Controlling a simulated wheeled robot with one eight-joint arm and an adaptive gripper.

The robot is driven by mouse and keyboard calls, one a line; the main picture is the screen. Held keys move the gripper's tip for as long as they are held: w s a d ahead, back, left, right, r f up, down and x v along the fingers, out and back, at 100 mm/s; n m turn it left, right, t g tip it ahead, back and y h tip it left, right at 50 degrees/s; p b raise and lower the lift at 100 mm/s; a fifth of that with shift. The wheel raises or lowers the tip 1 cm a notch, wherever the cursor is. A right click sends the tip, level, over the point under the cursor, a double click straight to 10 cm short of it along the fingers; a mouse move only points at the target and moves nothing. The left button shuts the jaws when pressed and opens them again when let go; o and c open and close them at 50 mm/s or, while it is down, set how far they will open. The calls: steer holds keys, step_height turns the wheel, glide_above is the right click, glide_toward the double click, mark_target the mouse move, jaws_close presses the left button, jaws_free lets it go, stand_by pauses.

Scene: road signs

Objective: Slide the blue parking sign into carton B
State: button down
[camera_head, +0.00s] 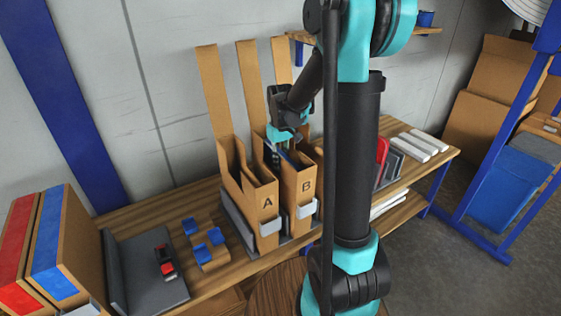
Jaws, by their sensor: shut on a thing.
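Carton B (301,209) is a narrow, tall brown box with a "B" on its front and a raised flap, standing in the middle of the wooden bench. Carton A (264,210) stands close on its left. My gripper (280,146) points down at the open top of carton B. It is shut on the blue parking sign (285,156), of which only a thin blue strip shows. The strip is at the carton's opening. How deep the sign sits inside is hidden by the carton walls and my gripper.
A red sign (382,150) stands in a grey rack (390,168) right of my arm. White bars (420,145) lie at the bench's right end. Blue clips on a brown block (209,250) and a grey tray (150,272) are at left. A third carton is mostly hidden behind my arm.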

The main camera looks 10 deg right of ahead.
steer(key=shift+f, duration=0.35)
steer(key=c, duration=1.3)
jaws_free()
steer(key=shift+c, duration=0.2)
step_height(320, 180, up, 12)
steer(key=shift+s, duration=0.1)
